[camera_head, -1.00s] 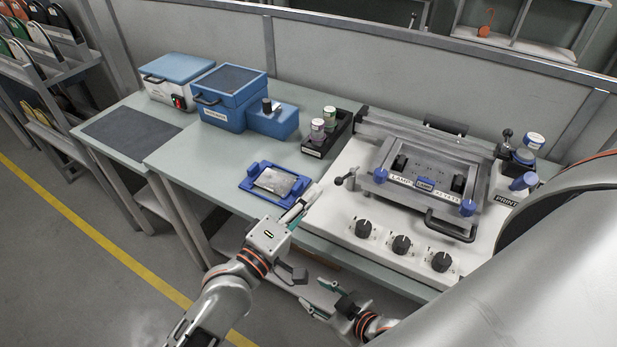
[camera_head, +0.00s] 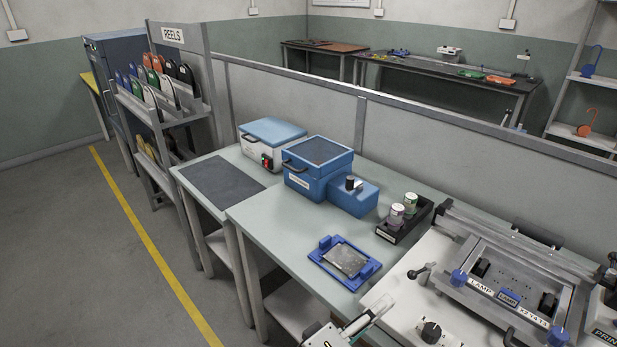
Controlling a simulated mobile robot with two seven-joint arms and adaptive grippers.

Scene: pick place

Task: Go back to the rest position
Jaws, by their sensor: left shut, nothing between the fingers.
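My left gripper (camera_head: 368,319) shows at the bottom edge, near the front edge of the table. Its fingers are shut and empty, and most of its arm is below the picture. My right gripper is out of view. A blue fixture (camera_head: 325,259) holding a flat grey plate (camera_head: 346,260) lies on the table behind the left gripper, apart from it. The white printer (camera_head: 405,291) with its grey frame (camera_head: 462,238) is at the right, partly cut off by the picture's edge.
A black tray (camera_head: 414,227) with small jars, a blue box (camera_head: 318,168) and a white-and-blue case (camera_head: 273,133) stand along the back of the table. A grey partition (camera_head: 440,142) runs behind. A reel rack (camera_head: 204,62) stands at the left; the floor before it is clear.

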